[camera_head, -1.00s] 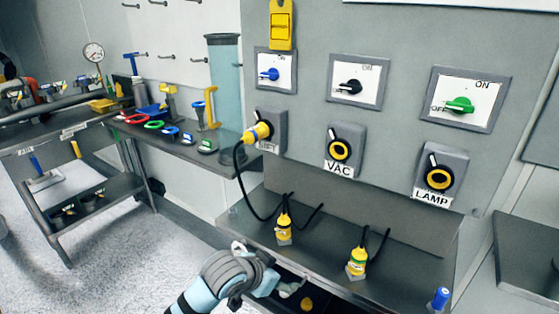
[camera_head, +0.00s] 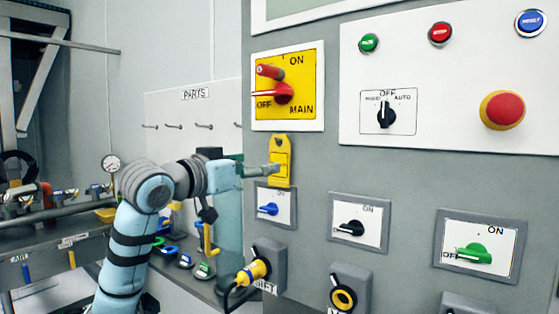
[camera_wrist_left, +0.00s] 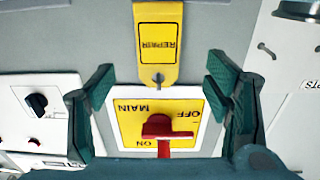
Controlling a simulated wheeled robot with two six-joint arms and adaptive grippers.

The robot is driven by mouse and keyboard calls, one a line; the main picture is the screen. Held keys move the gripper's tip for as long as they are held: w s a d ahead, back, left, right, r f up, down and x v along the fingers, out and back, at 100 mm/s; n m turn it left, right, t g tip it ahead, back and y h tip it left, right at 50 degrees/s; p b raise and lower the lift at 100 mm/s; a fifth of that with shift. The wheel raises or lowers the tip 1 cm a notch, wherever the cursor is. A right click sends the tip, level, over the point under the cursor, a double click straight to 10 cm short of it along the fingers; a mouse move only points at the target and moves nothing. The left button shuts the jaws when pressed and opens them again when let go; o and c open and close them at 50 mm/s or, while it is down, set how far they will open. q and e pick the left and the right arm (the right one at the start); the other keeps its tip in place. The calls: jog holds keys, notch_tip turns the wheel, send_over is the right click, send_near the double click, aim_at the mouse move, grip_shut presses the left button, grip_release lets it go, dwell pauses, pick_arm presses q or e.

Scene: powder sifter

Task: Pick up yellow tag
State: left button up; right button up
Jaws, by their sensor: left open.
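The yellow tag (camera_head: 281,160) hangs flat on the grey panel just below the main switch, upright in the head view. In the left wrist view the tag (camera_wrist_left: 158,42) appears upside down, with the word REPAIR in a frame and a hole at its end. My left gripper (camera_head: 268,170) is at the tag's left side in the head view. In the left wrist view my left gripper (camera_wrist_left: 160,78) is open, with one finger on each side of the tag's line and gaps to both. I cannot tell if it touches the tag. My right gripper is out of view.
The yellow main switch plate (camera_head: 287,85) with red handles sits just above the tag. A blue-knob switch (camera_head: 269,209) is just below, and a yellow plug (camera_head: 252,271) with a cable lower down.

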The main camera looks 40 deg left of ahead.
aim_at(279, 161)
pick_arm(q)
jog(key=w+p, duration=0.1)
jog(key=w, duration=0.6)
jog(key=shift+f, duration=0.25)
jog(key=shift+s, duration=0.2)
jog(key=c, duration=1)
